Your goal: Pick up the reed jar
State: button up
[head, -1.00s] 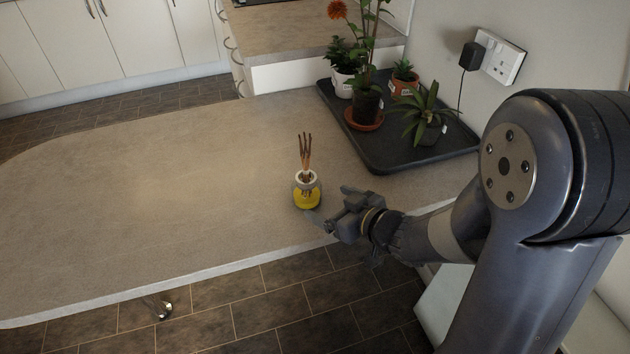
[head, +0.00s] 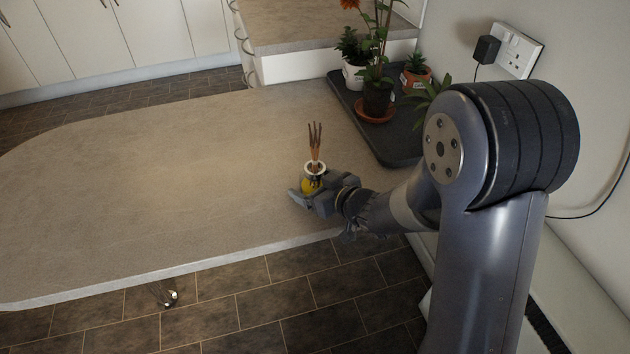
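The reed jar (head: 309,186) is a small round jar with a yellow lower part, a pale rim and several brown reeds standing out of its top. It stands upright near the front edge of the counter (head: 170,170). My gripper (head: 311,187) reaches in from the right, low over the counter, with the jar between its fingers. The near finger lies in front of the jar and hides part of its lower body. The far finger is mostly hidden. I cannot tell whether the fingers press on the jar.
A dark tray (head: 392,140) with several potted plants stands at the back right, behind my arm. A wall socket (head: 515,52) with a black plug (head: 486,50) is on the right wall. The counter left of the jar is clear.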

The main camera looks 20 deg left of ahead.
jog(key=c, duration=1.2)
jog(key=shift+r, duration=0.15)
